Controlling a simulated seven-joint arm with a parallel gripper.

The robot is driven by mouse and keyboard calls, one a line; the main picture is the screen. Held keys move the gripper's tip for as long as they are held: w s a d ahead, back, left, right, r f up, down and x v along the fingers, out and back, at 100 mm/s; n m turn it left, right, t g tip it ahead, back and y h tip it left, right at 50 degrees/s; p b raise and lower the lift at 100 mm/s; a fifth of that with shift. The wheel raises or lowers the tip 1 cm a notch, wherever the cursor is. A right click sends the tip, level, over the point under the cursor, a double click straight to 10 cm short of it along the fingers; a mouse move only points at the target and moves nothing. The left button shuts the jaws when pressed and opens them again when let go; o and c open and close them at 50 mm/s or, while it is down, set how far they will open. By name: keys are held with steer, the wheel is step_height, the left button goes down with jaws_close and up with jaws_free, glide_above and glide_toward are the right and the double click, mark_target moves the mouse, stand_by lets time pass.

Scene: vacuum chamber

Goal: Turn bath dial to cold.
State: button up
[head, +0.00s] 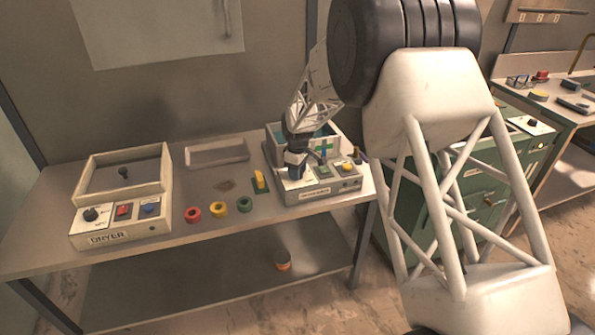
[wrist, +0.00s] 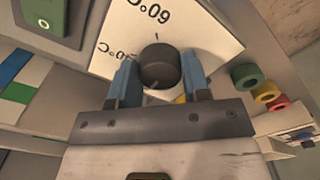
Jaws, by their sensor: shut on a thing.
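The bath (head: 345,183) is a pale box with a teal inside on the right half of the table. Its dial (wrist: 159,68) is a dark round knob on a white plate in the wrist view. The plate carries a "60 °C" mark (wrist: 155,14) and another, partly covered temperature mark on the left, both upside down. In the head view my gripper (head: 296,170) hides the dial.
A dryer (head: 120,237) with its own knob and switches stands at the left. Red (head: 193,215), yellow (head: 217,206) and green (head: 245,204) rings lie between dryer and bath. A shallow tray (head: 216,152) lies behind them.

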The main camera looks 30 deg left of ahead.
stand_by(0.4)
steer(key=o, duration=0.9)
steer(key=shift+r, duration=0.15)
steer(key=shift+r, duration=3.75)
